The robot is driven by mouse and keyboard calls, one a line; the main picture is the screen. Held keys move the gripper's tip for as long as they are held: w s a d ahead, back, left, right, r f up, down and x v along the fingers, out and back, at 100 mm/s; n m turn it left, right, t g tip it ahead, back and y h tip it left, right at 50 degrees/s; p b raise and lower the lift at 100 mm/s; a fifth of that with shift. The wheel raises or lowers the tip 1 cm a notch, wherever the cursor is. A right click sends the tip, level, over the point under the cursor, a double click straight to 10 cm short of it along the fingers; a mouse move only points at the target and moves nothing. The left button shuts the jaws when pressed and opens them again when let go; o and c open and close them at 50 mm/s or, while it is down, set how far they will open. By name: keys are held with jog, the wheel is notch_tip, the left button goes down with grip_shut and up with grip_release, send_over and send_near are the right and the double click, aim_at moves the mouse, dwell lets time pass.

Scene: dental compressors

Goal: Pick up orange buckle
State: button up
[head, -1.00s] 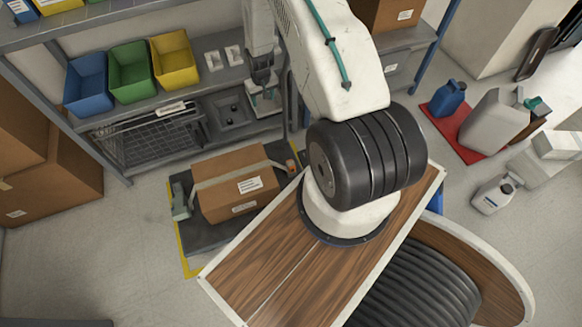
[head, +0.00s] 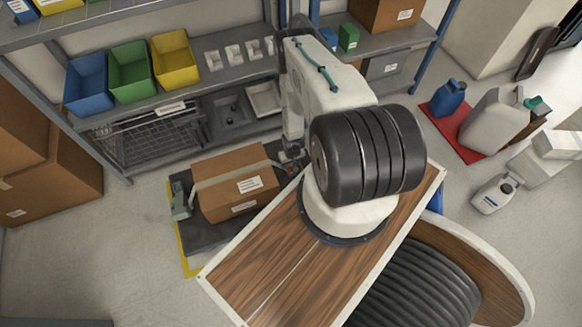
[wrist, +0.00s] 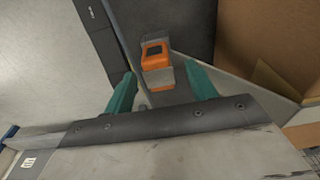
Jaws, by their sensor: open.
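The orange buckle (wrist: 155,54) shows in the wrist view, on a grey strap or band beside the cardboard box. It lies ahead of my gripper (wrist: 160,88), roughly centred between the two teal fingers. The fingers are apart and nothing is between their tips. In the head view my gripper (head: 291,156) is low at the right end of the cardboard box (head: 225,190). The buckle is hidden there behind my gripper and arm.
The box, with a pale strap, sits on a dark platform (head: 205,236) with a yellow edge. A shelf (head: 150,100) with blue, green and yellow bins stands behind. My wood-topped base is close on the right. Open floor lies to the left.

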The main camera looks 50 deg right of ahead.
jog(key=f, duration=0.4)
jog(key=shift+w+d+f, duration=0.15)
jog(key=shift+w+d, duration=0.2)
jog(key=shift+w, duration=0.05)
jog(key=c, duration=1.1)
